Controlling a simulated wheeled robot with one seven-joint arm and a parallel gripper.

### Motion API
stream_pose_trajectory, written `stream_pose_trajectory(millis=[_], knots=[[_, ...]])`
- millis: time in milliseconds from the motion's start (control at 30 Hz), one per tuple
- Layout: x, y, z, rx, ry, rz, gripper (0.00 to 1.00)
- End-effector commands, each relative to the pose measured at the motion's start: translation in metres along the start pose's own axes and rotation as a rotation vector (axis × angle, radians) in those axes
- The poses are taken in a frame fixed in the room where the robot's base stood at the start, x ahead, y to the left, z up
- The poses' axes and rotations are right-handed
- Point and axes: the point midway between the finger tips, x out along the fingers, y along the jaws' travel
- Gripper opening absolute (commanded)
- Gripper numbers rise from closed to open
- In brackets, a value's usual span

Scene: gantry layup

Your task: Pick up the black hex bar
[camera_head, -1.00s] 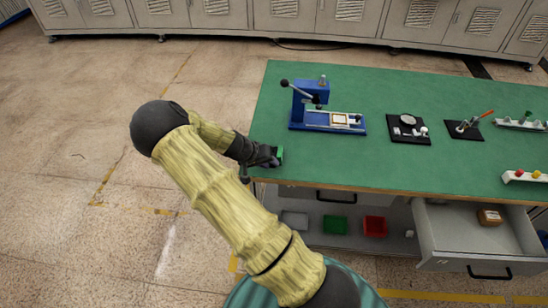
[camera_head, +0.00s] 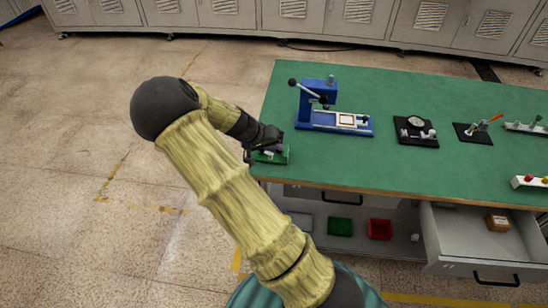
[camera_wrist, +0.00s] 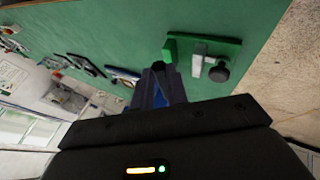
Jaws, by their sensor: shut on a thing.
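My gripper (camera_head: 268,142) is at the left edge of the green bench top, over a green fixture (camera_head: 275,158). The wrist view shows the dark fingers (camera_wrist: 158,82) close together, shut on a dark piece taken to be the black hex bar. The bar is mostly hidden by the fingers and cannot be clearly told from them. In the wrist view the green fixture (camera_wrist: 228,46) lies just right of the fingertips, with a pale metal clamp (camera_wrist: 199,58) and a black knob (camera_wrist: 219,72). Whether the bar touches the fixture cannot be told.
A blue lever press (camera_head: 318,105) stands right of my gripper. A dial gauge on a black base (camera_head: 415,130) and other small stations stand farther right. An open drawer (camera_head: 465,240) juts out below the bench front. Floor to the left is clear.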

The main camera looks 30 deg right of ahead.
Motion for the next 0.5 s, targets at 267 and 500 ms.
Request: stream_pose_trajectory(millis=[267,500], knots=[[-0.022,0.013,-0.009,0.0,0.0,0.0,0.0],[-0.022,0.014,-0.009,0.0,0.0,0.0,0.0]])
